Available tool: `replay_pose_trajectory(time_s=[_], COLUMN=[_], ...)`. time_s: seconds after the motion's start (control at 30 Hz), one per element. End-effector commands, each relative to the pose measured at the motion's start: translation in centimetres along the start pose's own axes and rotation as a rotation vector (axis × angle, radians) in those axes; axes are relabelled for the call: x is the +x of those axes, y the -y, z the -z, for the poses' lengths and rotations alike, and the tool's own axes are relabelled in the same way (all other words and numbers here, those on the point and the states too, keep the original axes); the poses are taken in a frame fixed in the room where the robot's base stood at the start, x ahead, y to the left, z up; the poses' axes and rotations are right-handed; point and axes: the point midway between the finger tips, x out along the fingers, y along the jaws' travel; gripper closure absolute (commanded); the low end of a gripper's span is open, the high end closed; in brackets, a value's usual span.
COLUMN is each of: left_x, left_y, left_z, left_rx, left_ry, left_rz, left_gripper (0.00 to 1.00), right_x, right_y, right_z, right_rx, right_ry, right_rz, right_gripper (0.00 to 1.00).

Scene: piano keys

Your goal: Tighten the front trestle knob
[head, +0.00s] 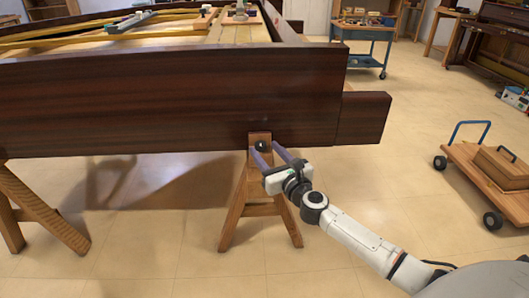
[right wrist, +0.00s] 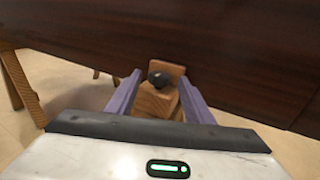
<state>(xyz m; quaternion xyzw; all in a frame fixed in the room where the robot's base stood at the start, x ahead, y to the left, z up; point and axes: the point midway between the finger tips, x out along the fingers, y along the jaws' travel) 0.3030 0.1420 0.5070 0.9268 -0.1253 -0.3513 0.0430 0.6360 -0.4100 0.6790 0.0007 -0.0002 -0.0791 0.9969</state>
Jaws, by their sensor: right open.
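The front trestle knob (head: 261,145) is small, round and black, on the top of the wooden trestle (head: 236,213) under the dark piano case. In the right wrist view the dark knob (right wrist: 160,79) shows against the wooden trestle head (right wrist: 158,103). My right gripper (head: 266,148) is open, its two purple fingers pointing at the knob. In the right wrist view the fingers of my right gripper (right wrist: 158,90) lie on either side of the knob; I cannot tell whether they touch it. My left gripper is not in view.
The dark wooden piano case (head: 170,105) rests above the trestle and overhangs my right gripper. Another trestle (head: 40,210) stands at the left. A wooden dolly (head: 465,160) with a box is at the right, and a blue cart (head: 365,35) is behind. The floor between is clear.

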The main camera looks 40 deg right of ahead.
Motion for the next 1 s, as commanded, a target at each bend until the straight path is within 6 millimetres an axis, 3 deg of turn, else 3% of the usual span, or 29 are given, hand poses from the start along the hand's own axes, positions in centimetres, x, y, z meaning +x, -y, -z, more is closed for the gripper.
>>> replay_pose_trajectory(time_s=[0.2, 0.47, 0.7, 1.0], left_x=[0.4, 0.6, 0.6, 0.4], left_y=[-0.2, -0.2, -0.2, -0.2], left_z=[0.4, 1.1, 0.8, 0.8], left_rx=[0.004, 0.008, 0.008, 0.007], left_ry=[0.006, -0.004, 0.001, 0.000], left_rz=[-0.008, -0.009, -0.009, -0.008], left_gripper=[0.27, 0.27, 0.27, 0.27], right_x=[1.4, 1.5, 1.5, 1.5], right_y=[0.0, 0.0, -0.1, -0.2], right_z=[0.0, 0.0, 0.0, 0.0], right_rx=[-0.002, -0.002, -0.002, 0.002], right_ry=[0.000, 0.000, 0.000, -0.001], right_rz=[0.000, -0.001, -0.001, 0.029], right_gripper=[0.53, 0.53, 0.91, 0.93])
